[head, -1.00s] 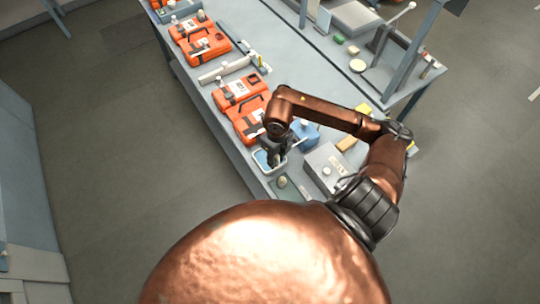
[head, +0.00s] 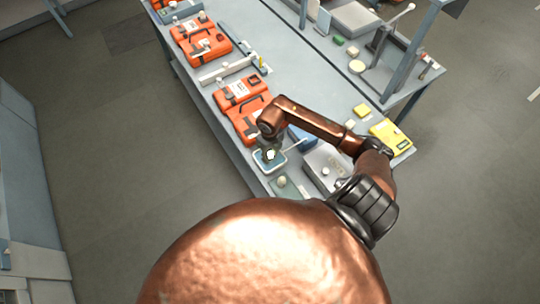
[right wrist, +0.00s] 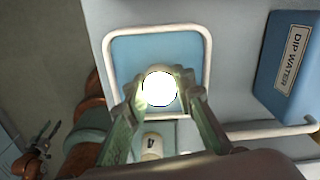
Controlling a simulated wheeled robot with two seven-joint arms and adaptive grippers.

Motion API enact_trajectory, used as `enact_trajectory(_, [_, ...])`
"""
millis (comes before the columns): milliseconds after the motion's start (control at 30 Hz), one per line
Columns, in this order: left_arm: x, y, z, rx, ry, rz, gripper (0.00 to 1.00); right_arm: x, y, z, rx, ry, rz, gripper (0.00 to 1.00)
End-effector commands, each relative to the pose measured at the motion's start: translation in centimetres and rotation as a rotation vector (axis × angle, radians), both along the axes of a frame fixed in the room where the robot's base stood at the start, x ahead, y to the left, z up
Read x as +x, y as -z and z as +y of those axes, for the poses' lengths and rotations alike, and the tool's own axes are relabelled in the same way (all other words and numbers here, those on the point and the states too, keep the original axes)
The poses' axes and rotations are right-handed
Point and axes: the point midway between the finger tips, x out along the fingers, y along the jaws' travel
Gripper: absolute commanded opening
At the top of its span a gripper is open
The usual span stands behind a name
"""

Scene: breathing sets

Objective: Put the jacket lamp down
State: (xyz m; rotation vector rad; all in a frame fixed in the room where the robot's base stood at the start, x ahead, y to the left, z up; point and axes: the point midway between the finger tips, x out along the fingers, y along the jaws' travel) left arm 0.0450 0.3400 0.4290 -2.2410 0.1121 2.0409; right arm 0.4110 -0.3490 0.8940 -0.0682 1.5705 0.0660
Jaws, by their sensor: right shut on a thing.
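The jacket lamp (right wrist: 159,89) is a bright, glowing white disc in the right wrist view. My right gripper (right wrist: 160,86) is shut on it, with a finger on each side. In the head view my right gripper (head: 269,152) is over a blue-floored tray with a white rim (head: 284,166). In the right wrist view the lamp appears over the tray's blue floor, inside its rim (right wrist: 157,31). I cannot tell whether the lamp touches the floor. A dark claw at lower left of the right wrist view looks like my left gripper (right wrist: 36,153); its jaws are unclear.
A blue box labelled DIP WATER (right wrist: 284,68) stands right of the tray, with a pale rod (right wrist: 270,131) below it. Orange cases (head: 240,91) line the bench's left side. A yellow case (head: 391,136) lies at right. The bench middle (head: 310,80) is clear.

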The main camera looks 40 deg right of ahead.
Motion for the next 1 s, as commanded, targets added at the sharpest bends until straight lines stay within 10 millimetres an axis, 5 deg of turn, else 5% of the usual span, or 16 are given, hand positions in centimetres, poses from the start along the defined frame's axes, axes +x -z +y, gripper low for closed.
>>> enact_trajectory(200, [0.0, 0.4, 0.0, 0.000, 0.000, 0.001, 0.40, 0.0, 0.4, 0.0, 0.000, 0.000, 0.000, 0.00])
enact_trajectory(233, [0.0, 0.3, 0.0, 0.000, 0.000, 0.001, 0.40, 0.0, 0.4, 0.0, 0.000, 0.000, 0.000, 0.25])
enact_trajectory(467, [0.0, 0.3, 0.0, 0.000, 0.000, 0.000, 0.40, 0.0, 0.3, 0.0, 0.000, 0.000, 0.000, 0.41])
enact_trajectory(800, [0.0, 0.0, 0.0, 0.000, 0.000, -0.001, 0.40, 0.0, 0.0, 0.0, 0.001, 0.000, 0.000, 0.41])
enact_trajectory(1000, [0.0, 0.4, 0.0, 0.000, 0.000, -0.001, 0.40, 0.1, -2.7, -0.1, -0.003, -0.003, -0.003, 0.41])
